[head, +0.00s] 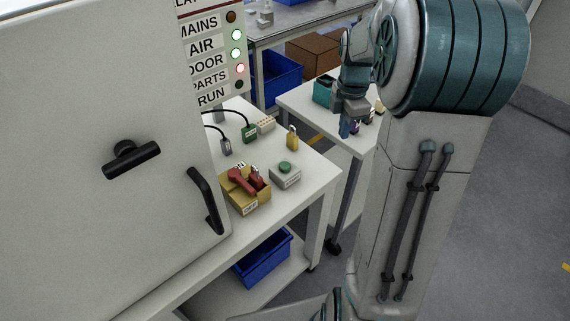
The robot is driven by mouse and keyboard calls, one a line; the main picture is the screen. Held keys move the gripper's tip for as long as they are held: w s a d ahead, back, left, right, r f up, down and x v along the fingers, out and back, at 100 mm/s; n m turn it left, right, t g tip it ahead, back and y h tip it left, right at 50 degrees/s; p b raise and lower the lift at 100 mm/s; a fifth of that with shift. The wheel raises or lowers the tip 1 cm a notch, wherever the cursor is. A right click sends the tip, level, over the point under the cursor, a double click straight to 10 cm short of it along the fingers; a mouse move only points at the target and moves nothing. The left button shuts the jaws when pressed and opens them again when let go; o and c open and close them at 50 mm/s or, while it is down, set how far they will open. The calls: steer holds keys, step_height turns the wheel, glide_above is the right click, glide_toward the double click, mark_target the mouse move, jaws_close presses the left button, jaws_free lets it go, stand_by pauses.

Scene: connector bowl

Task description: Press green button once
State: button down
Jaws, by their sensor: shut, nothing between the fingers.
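The green button (285,167) sits on top of a small grey box (286,180) near the right edge of the white table. My gripper (345,130) is shut and empty, to the upper right of the button, over or near the second white table. It is well apart from the button. The button is in plain sight, and nothing covers it.
A yellow box (256,196) with a red lever stands left of the button. A yellow padlock (292,138) and connectors (249,133) lie behind. A grey cabinet door (90,220) with black handles fills the left. A status panel (208,15) has lit lamps.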

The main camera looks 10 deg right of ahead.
steer(key=s+a+r+m+t, duration=0.1)
steer(key=s+a+m, duration=0.6)
steer(key=s+m, duration=0.2)
steer(key=s+a+r+m+t, duration=0.1)
steer(key=s+a+m+t, duration=0.1)
steer(key=s+a+m, duration=0.4)
steer(key=s+m, duration=0.3)
steer(key=s, duration=0.1)
steer(key=shift+a+r, duration=0.35)
